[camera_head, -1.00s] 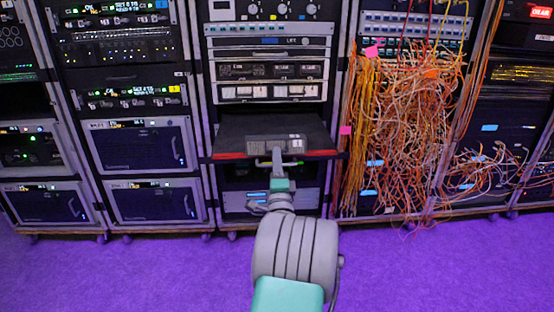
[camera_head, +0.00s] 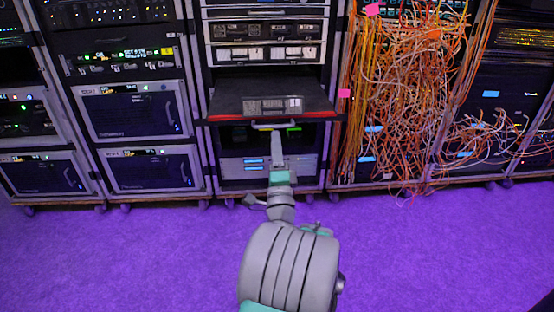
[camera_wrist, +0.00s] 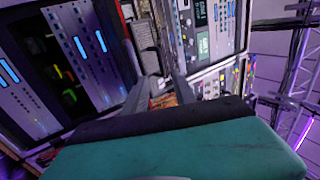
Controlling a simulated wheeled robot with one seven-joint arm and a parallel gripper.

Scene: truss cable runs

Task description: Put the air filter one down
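The air filter, which I take to be the grey block with paler panels (camera_head: 272,106), lies on a dark pull-out shelf (camera_head: 235,92) in the middle rack, close to its red-edged front. My gripper (camera_head: 276,132) is below and in front of the shelf edge, apart from the block, by a pale bar-like handle under the shelf. In the wrist view my gripper's two fingers (camera_wrist: 166,82) point away from me with a gap between them and nothing held. A grey-white strip (camera_wrist: 148,45) beyond the fingers may be the block, but I cannot be sure.
Equipment racks stand to the left (camera_head: 135,110). A dense tangle of orange cables (camera_head: 410,100) hangs on the rack to the right. The purple floor (camera_head: 120,255) in front of the racks is clear.

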